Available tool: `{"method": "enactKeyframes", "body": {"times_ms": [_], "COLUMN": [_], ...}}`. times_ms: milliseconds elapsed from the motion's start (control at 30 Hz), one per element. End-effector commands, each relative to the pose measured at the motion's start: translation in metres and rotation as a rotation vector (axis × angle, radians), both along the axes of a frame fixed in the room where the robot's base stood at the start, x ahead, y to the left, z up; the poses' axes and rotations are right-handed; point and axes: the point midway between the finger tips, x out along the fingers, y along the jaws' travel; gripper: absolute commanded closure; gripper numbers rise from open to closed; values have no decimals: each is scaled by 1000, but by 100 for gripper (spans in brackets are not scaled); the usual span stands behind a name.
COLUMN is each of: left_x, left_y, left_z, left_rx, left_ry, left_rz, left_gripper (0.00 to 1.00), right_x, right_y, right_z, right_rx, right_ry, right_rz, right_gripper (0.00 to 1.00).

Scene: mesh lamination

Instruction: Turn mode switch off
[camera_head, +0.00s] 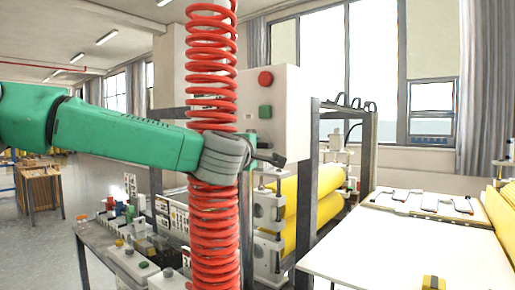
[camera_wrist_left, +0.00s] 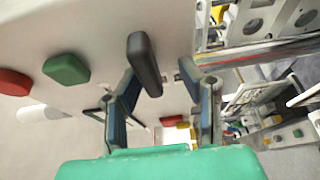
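The mode switch is a black elongated knob (camera_wrist_left: 145,62) on the pale control box (camera_head: 291,105). It stands in line with a green button (camera_wrist_left: 66,68) and a red button (camera_wrist_left: 14,82). In the left wrist view the knob lies between the tips of my left gripper (camera_wrist_left: 158,80), tilted slightly from their midline. The fingers are apart, and I cannot tell if the left one touches the knob. The knob is not clear there. My right gripper is out of view.
Yellow rollers (camera_head: 330,180) in a metal frame are right of the box. A white table (camera_head: 410,250) is at the right, and a bench (camera_head: 100,238) with small parts is at the lower left.

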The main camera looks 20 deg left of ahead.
Motion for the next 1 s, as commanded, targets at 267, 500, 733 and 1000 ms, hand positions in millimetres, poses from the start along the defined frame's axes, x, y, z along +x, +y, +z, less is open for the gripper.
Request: {"method": "enactKeyframes", "body": {"times_ms": [267, 500, 733, 1000], "left_x": [-5, -49, -95, -118], "left_y": [-2, -3, -3, -3], "left_z": [3, 4, 3, 2], "left_rx": [2, 2, 1, 0], "left_ry": [-5, -7, -5, -2], "left_rz": [-1, -3, -2, 1], "left_gripper": [66, 66, 66, 66], "right_x": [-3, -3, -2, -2], "right_y": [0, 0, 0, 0], "right_z": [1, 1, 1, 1], "right_rx": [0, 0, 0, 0], "right_ry": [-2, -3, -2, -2], "right_rz": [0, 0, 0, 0], "right_gripper": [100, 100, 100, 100]}}
